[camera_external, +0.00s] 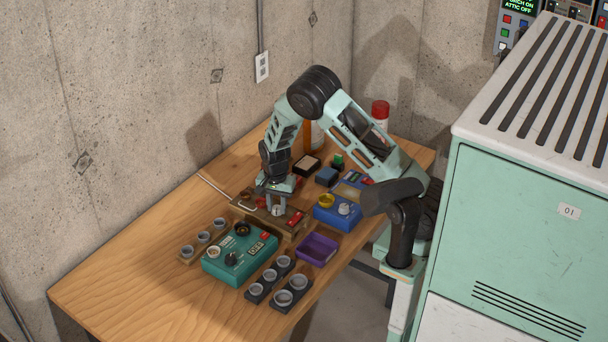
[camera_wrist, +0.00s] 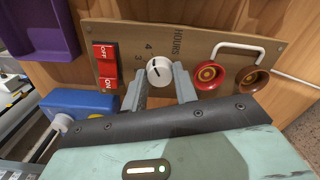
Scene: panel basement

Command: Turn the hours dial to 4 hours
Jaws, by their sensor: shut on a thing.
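The hours dial (camera_wrist: 160,70) is a small round white knob with a dark mark on its face. It sits on a brown panel (camera_wrist: 128,36) that is lettered HOURS, with the figures 3 and 4 visible beside the dial. I cannot tell exactly which figure the mark points to. My gripper (camera_wrist: 160,80) is shut on the dial, one grey finger at each side of it. In the external view my gripper (camera_external: 278,208) reaches down to the panel (camera_external: 294,229) on the wooden bench, and the dial is mostly hidden there.
Red OFF and ON switches (camera_wrist: 106,64) are on one side of the dial. A red knob (camera_wrist: 208,73), a brown knob (camera_wrist: 252,81) and a white handle (camera_wrist: 240,46) are on the other. A purple tray (camera_external: 317,249), a teal box (camera_external: 238,265) and a blue box (camera_external: 334,217) stand close by.

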